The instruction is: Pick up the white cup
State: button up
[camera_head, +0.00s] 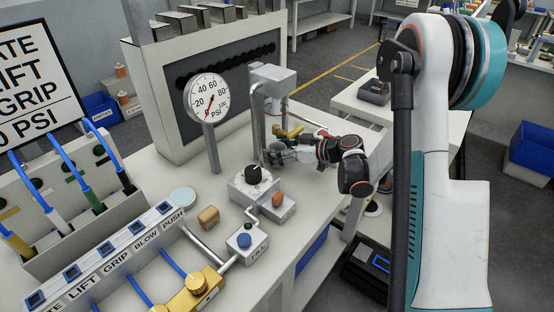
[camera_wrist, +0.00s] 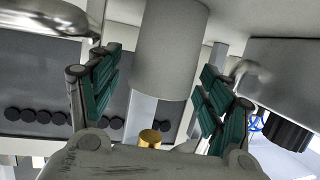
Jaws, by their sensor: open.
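A plain pale grey-white cylinder (camera_wrist: 170,50) shows in the wrist view and may be the white cup; its far end runs out of the frame, so I cannot be sure. My gripper (camera_wrist: 160,64) is open, with one green-padded finger on each side of the cylinder and visible gaps to both. In the head view my gripper (camera_head: 278,153) is over the bench beside the upright metal stand (camera_head: 266,76). No white cup can be made out there; the gripper and stand block that spot.
A pressure gauge (camera_head: 207,98) on a post stands left of the stand. A dial box (camera_head: 254,184) and a blue-button box (camera_head: 246,242) sit in front. A brass part (camera_wrist: 150,138) shows low between the fingers. A dark machine part (camera_wrist: 284,130) is at right.

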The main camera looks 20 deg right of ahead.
jog(key=c, duration=1.3)
jog(key=shift+r, duration=0.15)
